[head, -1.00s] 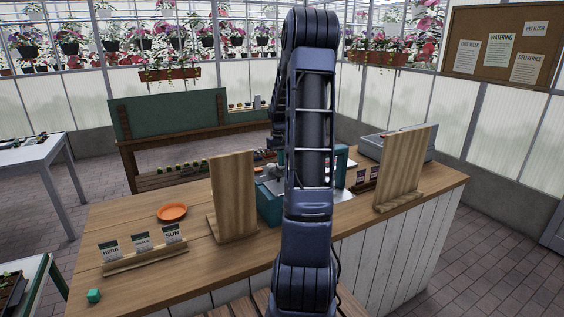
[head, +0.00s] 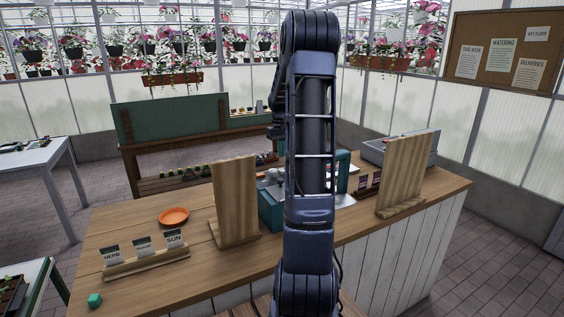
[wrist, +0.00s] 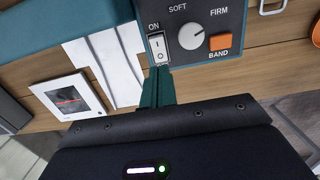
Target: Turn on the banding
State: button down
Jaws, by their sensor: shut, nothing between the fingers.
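The teal banding machine (head: 270,207) stands on the wooden counter, partly hidden behind my arm in the head view. In the wrist view its dark control panel (wrist: 204,14) carries a white rocker switch (wrist: 159,47) under the word ON. I cannot tell which side of the rocker is pressed. To its right are a round knob (wrist: 191,37) between SOFT and FIRM and an orange BAND button (wrist: 221,41). My gripper (wrist: 159,70) is shut and empty, its tips just below the rocker; contact is unclear. In the head view the gripper is hidden by my arm.
Upright wooden boards (head: 235,200) (head: 408,172) flank the machine on the counter (head: 140,215). A grey bin (head: 376,147) stands behind the right board.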

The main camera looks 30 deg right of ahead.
notch_tip(320, 180, up, 8)
jog(key=shift+w+f, duration=0.2)
jog(key=shift+w, duration=0.2)
jog(key=shift+s+r+g, duration=0.15)
jog(key=shift+s+g, duration=0.25)
jog(key=shift+s, duration=0.05)
jog(key=f, duration=0.4)
jog(key=s+f, duration=0.1)
jog(key=f, duration=0.4)
jog(key=s+f, duration=0.1)
jog(key=f, duration=0.4)
